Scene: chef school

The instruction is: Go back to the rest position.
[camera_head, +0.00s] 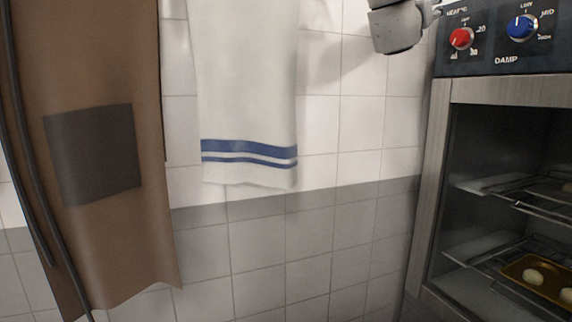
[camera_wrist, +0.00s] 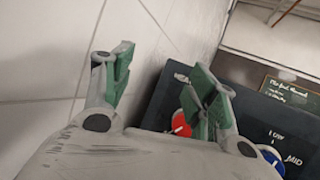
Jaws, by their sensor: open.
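My gripper (camera_wrist: 161,72) is open in the wrist view, with its two green-padded fingers apart and nothing between them. The right finger overlaps the dark control panel (camera_wrist: 160,108) and partly covers the red knob (camera_wrist: 181,125); I cannot tell whether it touches. In the head view, part of my arm's end shows at the top, just left of the oven's control panel (camera_head: 483,45). The fingers are mostly hidden there.
The oven (camera_head: 432,170) stands at the right, its compartment open to view, with racks and a tray (camera_head: 547,293) of pale pieces. A blue knob (camera_head: 522,27) sits beside the red one. A white towel (camera_head: 245,90) and brown apron (camera_head: 100,220) hang by the tiled wall.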

